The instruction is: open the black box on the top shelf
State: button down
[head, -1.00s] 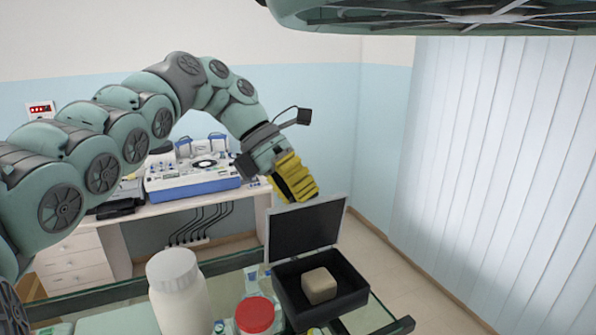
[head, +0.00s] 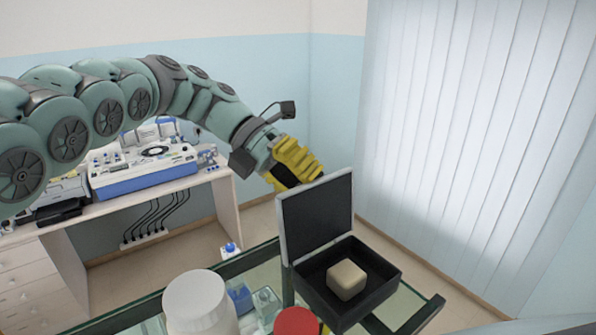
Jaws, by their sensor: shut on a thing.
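The black box (head: 385,290) stands on the glass top shelf with its lid (head: 318,215) raised steeply, so the box is open. A beige block (head: 346,279) lies inside it. My yellow gripper (head: 305,172) is behind the lid, at its top edge, and is shut on it. The lid hides part of the fingertips, so the exact contact is unclear.
A white bottle (head: 197,305) and a red-capped jar (head: 297,322) stand left of the box, with small blue-topped bottles (head: 240,298) behind. A desk (head: 225,205) with a white and blue device (head: 145,172) stands at the back left. Blinds (head: 460,150) hang at right.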

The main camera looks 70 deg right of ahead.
jog(key=shift+s+a+f, duration=0.15)
jog(key=shift+s+f, duration=0.1)
jog(key=shift+f, duration=0.4)
jog(key=c, duration=0.9)
grip_release()
jog(key=shift+w+r, duration=0.15)
jog(key=shift+w, duration=0.15)
jog(key=v, duration=0.7)
jog(key=shift+r, duration=0.2)
